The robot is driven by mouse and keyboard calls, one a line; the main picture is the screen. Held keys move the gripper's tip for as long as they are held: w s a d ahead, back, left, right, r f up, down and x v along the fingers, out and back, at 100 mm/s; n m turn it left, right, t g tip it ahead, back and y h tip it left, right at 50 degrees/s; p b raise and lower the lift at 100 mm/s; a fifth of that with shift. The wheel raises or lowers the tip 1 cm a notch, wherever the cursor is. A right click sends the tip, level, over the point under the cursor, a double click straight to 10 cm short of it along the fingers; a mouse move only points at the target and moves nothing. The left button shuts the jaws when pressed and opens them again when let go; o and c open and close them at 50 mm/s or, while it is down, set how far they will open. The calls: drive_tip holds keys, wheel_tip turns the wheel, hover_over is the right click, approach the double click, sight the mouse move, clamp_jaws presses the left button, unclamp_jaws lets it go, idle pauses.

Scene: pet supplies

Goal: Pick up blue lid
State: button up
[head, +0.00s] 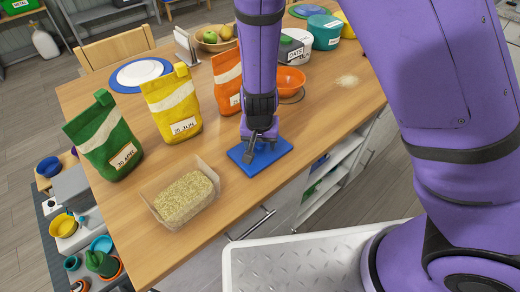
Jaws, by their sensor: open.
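A flat blue square lid (274,153) lies on the wooden table near its front edge. My gripper (254,147) points down right over the lid's left part, with its jaws open. The fingers hide part of the lid. I cannot tell whether the fingertips touch it.
A clear box of grain (184,199) stands to the left of the lid. Green (107,142), yellow (172,105) and orange (227,80) bags stand behind it. An orange bowl (289,79) and lidded containers (325,33) stand farther back. Bare tabletop lies to the lid's right.

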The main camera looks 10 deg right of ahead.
drive_tip(key=c, duration=1)
